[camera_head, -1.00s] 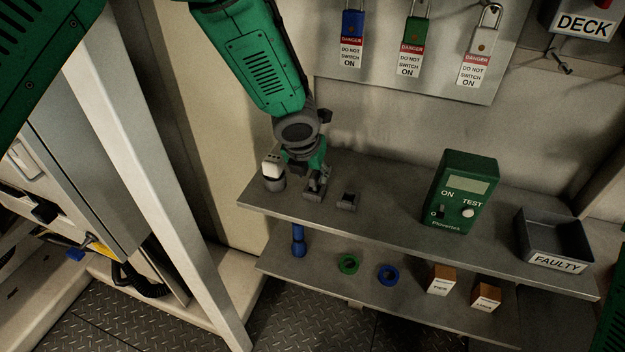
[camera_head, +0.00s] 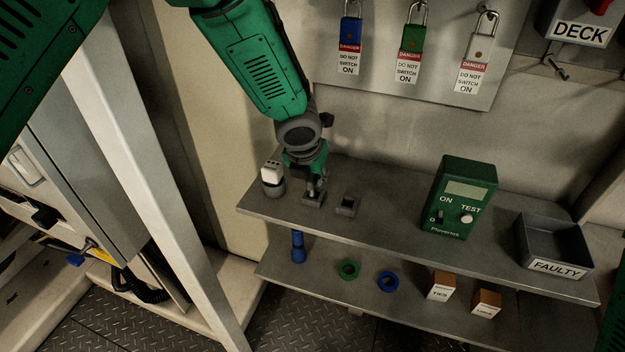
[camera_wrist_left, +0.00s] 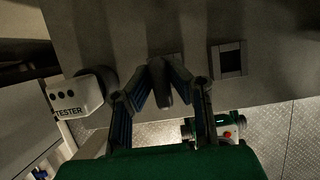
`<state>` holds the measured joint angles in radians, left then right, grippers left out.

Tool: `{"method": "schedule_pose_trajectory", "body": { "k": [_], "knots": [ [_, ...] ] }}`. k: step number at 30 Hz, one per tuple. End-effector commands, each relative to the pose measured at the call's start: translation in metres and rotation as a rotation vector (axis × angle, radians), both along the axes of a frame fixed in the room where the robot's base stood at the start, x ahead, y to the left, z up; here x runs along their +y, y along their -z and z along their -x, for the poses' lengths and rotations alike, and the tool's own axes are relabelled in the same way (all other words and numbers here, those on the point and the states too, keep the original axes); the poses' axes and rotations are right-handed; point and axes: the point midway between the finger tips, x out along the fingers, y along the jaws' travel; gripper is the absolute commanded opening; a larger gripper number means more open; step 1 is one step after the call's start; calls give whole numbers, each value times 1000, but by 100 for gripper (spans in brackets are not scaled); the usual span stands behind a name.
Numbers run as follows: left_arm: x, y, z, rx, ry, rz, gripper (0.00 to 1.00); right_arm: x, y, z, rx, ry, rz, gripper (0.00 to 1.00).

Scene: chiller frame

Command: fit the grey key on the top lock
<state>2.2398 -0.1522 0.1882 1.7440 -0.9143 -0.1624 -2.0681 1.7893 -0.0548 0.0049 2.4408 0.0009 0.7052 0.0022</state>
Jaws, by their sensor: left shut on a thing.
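My left gripper (camera_head: 314,190) is at the left end of the upper shelf, pointing down at a small grey socket block. In the left wrist view its two fingers (camera_wrist_left: 162,84) are shut on a narrow dark grey piece, which looks like the grey key (camera_wrist_left: 160,92). It stands at or in the block; whether it is clear of it I cannot tell. Blue (camera_head: 350,31), green (camera_head: 410,40) and white (camera_head: 478,50) padlocks with danger tags hang on the wall board, in a row; none shows clearly as a top lock. My right gripper is out of view.
An empty square socket (camera_head: 347,206) is just right of the gripper, and a white tester (camera_head: 271,174) just left. A green meter box (camera_head: 459,195) and the FAULTY tray (camera_head: 555,262) stand farther right. The lower shelf (camera_head: 420,308) holds rings and small boxes.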

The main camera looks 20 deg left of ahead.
Motion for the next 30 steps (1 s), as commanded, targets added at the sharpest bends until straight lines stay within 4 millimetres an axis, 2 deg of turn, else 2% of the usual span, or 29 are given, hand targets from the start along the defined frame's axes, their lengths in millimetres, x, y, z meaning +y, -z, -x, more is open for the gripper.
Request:
{"method": "schedule_pose_trajectory", "body": {
  "k": [6, 12, 18, 30],
  "knots": [
    [0, -48, -1, -6, -1, 5, 0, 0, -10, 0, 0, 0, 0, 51],
    [1, -80, -1, -4, -1, 4, 0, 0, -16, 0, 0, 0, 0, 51],
    [1, -91, -1, -2, 1, 2, 0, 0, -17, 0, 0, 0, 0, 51],
    [0, -90, 0, -2, -12, 0, 0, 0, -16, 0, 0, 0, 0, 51]
  ]
}}
